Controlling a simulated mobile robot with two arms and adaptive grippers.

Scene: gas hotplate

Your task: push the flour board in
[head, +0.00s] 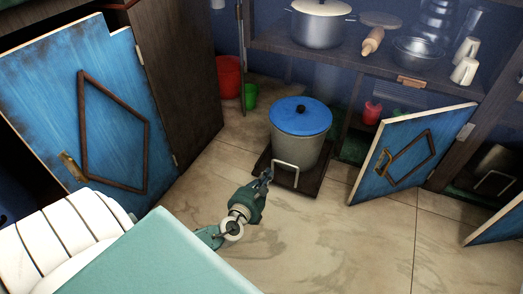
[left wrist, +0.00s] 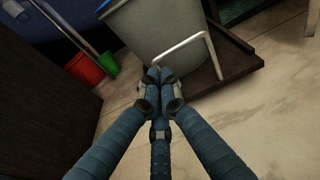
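The flour board (head: 309,181) is a dark wooden board on the floor, sticking out in front of the open cupboard. It carries a grey bin (head: 297,149) with a blue lid (head: 301,116). A pale bar handle (head: 287,164) stands at its front edge; the handle also shows in the left wrist view (left wrist: 210,58). My left gripper (head: 267,174) is at the handle's left end. In the left wrist view its fingertips (left wrist: 160,73) are together, with nothing visible between them. Whether they touch the handle or bin I cannot tell. My right gripper is not in view.
An open blue door (head: 408,150) stands to the right of the board, another (head: 85,110) at the left. A red bucket (head: 229,77) and a green one (head: 250,96) stand behind. A shelf above holds a pot (head: 318,27). The tiled floor in front is clear.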

